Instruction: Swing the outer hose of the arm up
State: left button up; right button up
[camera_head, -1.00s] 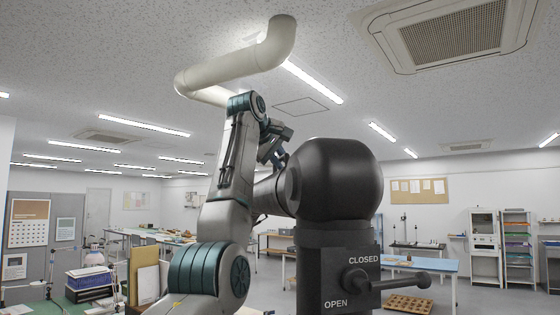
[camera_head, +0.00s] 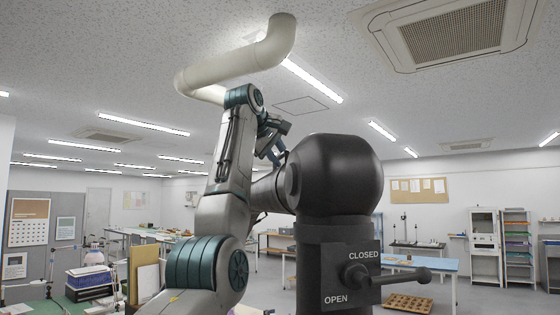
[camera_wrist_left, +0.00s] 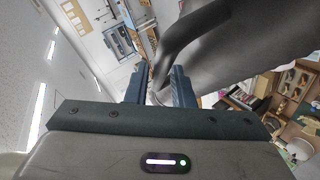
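The black arm has a large rounded housing (camera_head: 340,178). A dark grey hose section (camera_head: 266,194) runs left from it, partly behind my left arm. My left gripper (camera_head: 272,148) is close above the dark section, left of the housing. In the left wrist view, its two blue fingers (camera_wrist_left: 158,88) stand apart. A dark curved handle-like part (camera_wrist_left: 172,55) reaches down from the grey hose (camera_wrist_left: 235,50) to the gap between them. I cannot tell whether the fingers touch it. My right gripper is out of view.
A black lever (camera_head: 400,279) sticks out right from the post, beside CLOSED and OPEN labels. Work tables (camera_head: 420,262) and shelves (camera_head: 517,250) stand farther back right. Boxes (camera_head: 90,280) are at lower left. The space right of the housing is open.

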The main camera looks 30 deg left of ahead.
pick_arm(q)
jog(key=b+v, duration=0.3)
jog(key=v, duration=0.6)
jog(key=shift+s, duration=0.3)
jog(key=shift+d+r, duration=0.1)
